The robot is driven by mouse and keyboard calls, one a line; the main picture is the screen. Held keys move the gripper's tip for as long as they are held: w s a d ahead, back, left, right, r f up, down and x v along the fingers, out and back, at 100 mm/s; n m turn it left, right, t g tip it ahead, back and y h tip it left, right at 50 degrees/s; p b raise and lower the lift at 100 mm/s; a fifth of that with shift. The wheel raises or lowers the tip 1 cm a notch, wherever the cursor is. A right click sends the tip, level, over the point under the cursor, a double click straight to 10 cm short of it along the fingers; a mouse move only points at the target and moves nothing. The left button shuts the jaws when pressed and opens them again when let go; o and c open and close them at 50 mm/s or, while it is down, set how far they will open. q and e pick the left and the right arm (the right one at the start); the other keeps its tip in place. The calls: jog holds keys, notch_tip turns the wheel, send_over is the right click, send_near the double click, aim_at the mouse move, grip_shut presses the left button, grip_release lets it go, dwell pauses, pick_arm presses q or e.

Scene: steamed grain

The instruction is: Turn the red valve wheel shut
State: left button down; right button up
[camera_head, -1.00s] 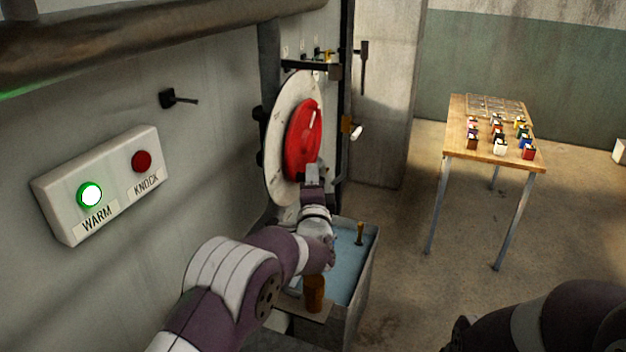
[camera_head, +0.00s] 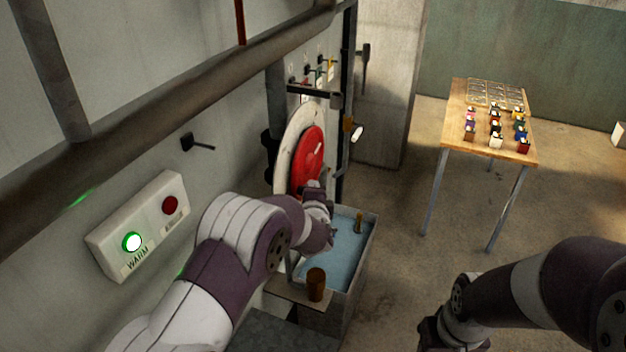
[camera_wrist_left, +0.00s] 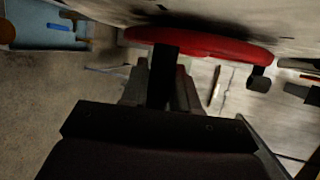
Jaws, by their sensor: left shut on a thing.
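The red valve wheel (camera_head: 307,150) is upright in front of a pale round plate (camera_head: 285,165) by the left wall, seen at a steep angle. My left gripper (camera_head: 315,188) is at the wheel's lower edge and is shut on it. In the left wrist view the red wheel (camera_wrist_left: 205,43) crosses the top, and a dark finger of my left gripper (camera_wrist_left: 165,60) overlaps its rim. The exact grip is partly hidden. My right gripper (camera_head: 432,335) is low at the bottom edge, away from the wheel; its fingers are not clear.
A box with a lit green WARM button (camera_head: 132,242) and a red button (camera_head: 170,205) is on the wall. A thick pipe (camera_head: 150,100) runs above. A blue basin (camera_head: 352,268) stands below the wheel. A wooden table (camera_head: 455,125) holds small coloured items; floor between is clear.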

pick_arm(q)
jog(key=shift+r+p, duration=0.3)
jog(key=shift+r, duration=0.45)
jog(key=c, duration=0.9)
grip_release()
jog(key=shift+f, duration=0.2)
jog(key=shift+s, duration=0.15)
jog(key=b+v, duration=0.4)
jog(key=v, duration=0.8)
jog(key=shift+s+r, duration=0.1)
jog(key=shift+s, duration=0.1)
